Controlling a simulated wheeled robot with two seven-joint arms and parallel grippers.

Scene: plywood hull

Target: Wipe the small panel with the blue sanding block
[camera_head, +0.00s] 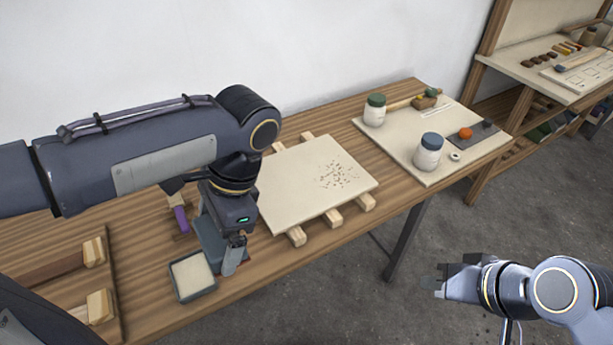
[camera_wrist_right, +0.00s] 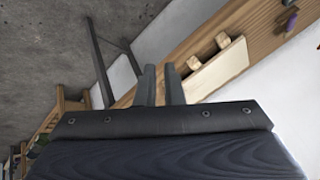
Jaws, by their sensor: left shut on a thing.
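The small panel (camera_head: 290,200) is a cream board resting on wooden battens on the bench, with dark specks scattered over its right half. It also shows in the right wrist view (camera_wrist_right: 215,75). My left gripper (camera_head: 235,256) points down just left of the panel's near-left corner. It is shut on a blue-grey block (camera_head: 207,243), which looks like the blue sanding block and is partly hidden by the gripper. The block is beside the panel, not on it. My right gripper (camera_head: 438,282) is open and empty, in front of the bench over the floor; its two fingers (camera_wrist_right: 162,85) stand apart.
A dark-rimmed tray with a cream inside (camera_head: 191,273) sits close to the left gripper. A purple-handled item (camera_head: 181,219) lies behind it. A board with a green-lidded jar (camera_head: 375,110) and blue-lidded jar (camera_head: 428,152) is at right.

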